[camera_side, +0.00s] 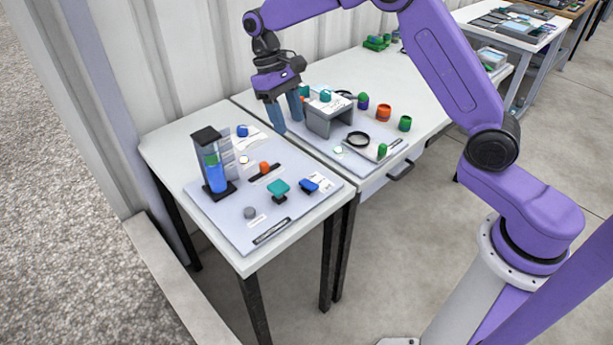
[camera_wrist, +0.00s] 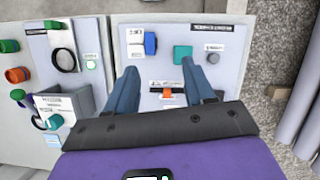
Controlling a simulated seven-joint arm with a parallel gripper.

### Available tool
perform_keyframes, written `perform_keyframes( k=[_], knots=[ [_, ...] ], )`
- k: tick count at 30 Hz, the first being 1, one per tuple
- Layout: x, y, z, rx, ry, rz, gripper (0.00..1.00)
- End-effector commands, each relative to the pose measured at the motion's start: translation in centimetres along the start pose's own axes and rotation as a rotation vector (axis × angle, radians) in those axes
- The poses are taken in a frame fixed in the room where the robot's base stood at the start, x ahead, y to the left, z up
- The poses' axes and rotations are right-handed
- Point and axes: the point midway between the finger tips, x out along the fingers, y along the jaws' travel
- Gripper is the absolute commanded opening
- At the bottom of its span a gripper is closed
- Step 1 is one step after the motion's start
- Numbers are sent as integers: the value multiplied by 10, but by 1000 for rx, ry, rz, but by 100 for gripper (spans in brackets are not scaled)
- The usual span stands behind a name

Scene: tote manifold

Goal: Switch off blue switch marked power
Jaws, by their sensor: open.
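A blue switch (camera_side: 309,184) sits on the right side of the near panel, beside a white label too small to read. In the wrist view a blue switch (camera_wrist: 150,43) lies ahead of the fingers, with a white label on its left. Another blue part, a knob (camera_side: 242,131), is at the panel's back edge. I cannot read which is marked power. My gripper (camera_side: 285,116) is open and empty, above the seam between the tables in the side view. In the wrist view its blue fingers (camera_wrist: 159,72) are spread over the near panel.

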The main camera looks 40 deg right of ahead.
Motion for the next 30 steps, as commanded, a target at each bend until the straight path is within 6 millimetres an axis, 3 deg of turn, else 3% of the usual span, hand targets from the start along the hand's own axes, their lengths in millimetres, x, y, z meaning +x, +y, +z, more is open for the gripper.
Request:
perform_keyframes(
  k=[1, 6, 17, 30],
  knots=[
    [4, 8, -12, 37, -16, -11, 53],
    [12, 31, -36, 127, -50, -40, 53],
    [29, 43, -44, 169, -69, -56, 53],
    [107, 37, -38, 168, -72, -55, 53]
  ],
)
